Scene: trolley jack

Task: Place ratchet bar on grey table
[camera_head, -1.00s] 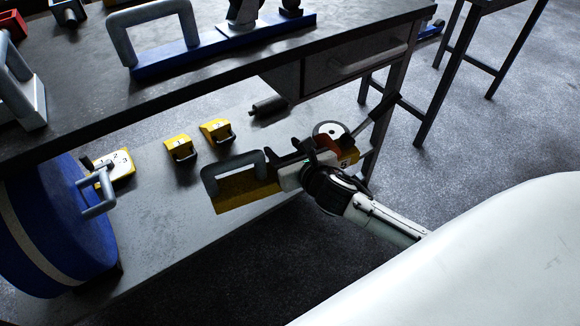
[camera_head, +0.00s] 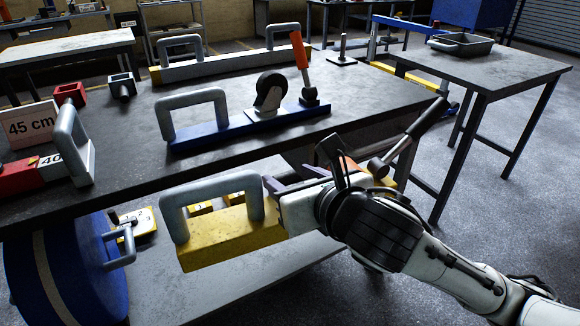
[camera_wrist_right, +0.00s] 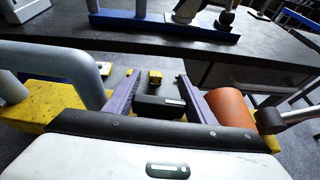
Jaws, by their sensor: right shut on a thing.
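My right gripper (camera_head: 275,192) is shut on the ratchet bar (camera_head: 228,238), a yellow bar with a grey loop handle at its left and a dark lever at its right. It is held in the air in front of the workbench's near edge. In the right wrist view the fingers (camera_wrist_right: 160,95) stand between the yellow left end with its handle (camera_wrist_right: 75,62) and an orange cylinder (camera_wrist_right: 230,108). The wrist hides the bar's middle. The workbench (camera_head: 120,125) has a dark grey top. A second grey-topped table (camera_head: 505,72) stands at the right. My left gripper is not in view.
A blue bar (camera_head: 225,132) with handle, wheel and orange-gripped lever lies on the workbench. Red blocks and a 45 cm sign (camera_head: 30,126) are at the left. A grey tray (camera_head: 460,44) sits on the right table. A blue drum (camera_head: 75,265) stands below.

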